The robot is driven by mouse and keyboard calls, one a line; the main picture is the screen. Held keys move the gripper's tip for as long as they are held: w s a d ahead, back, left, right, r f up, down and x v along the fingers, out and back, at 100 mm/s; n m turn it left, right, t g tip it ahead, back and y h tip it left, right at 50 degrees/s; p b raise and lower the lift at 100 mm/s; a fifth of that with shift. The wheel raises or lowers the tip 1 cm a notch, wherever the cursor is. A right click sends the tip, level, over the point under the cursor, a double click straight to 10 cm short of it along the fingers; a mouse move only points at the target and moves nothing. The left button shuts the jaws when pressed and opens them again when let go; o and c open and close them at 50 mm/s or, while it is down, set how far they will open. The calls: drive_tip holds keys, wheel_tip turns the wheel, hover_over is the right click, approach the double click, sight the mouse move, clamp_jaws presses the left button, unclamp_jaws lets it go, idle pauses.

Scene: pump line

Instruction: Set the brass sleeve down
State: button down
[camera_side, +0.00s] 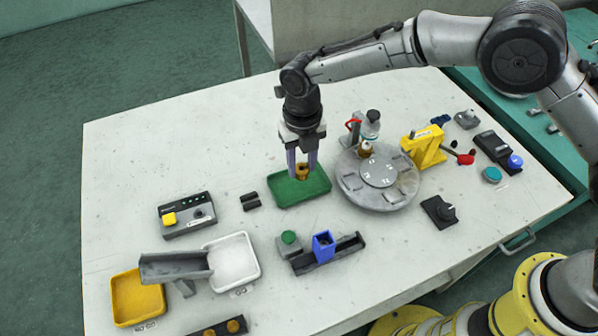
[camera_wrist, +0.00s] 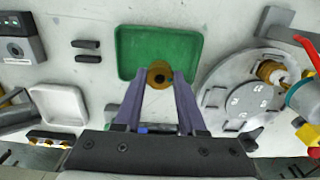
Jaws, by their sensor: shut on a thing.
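The brass sleeve (camera_side: 302,172) is a small gold-brown ring, held between the fingertips of my gripper (camera_side: 302,168). In the wrist view the sleeve (camera_wrist: 160,75) shows its dark bore between the two purple-grey fingers of my gripper (camera_wrist: 159,80). The green tray (camera_side: 287,196) lies under and around the sleeve in both views; its far part is bare in the wrist view (camera_wrist: 135,42). I cannot tell whether the sleeve touches the tray floor or hangs just above it.
A round grey turntable (camera_side: 378,203) with another brass piece stands right of the tray. A yellow clamp (camera_side: 424,147) is beyond it. A blue block on a black rail (camera_side: 324,246), a white tray (camera_side: 247,279) and a yellow tray (camera_side: 122,300) are nearer.

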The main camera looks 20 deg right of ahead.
sight(299, 167)
drive_tip(key=shift+w+a+f, duration=0.2)
drive_tip(key=shift+w+f, duration=0.1)
drive_tip(key=shift+f, duration=1.65)
drive_tip(key=shift+f, duration=0.1)
drive_tip(key=shift+c, duration=2.4)
unclamp_jaws()
wheel_tip(299, 167, up, 12)
drive_tip(key=shift+r, duration=0.15)
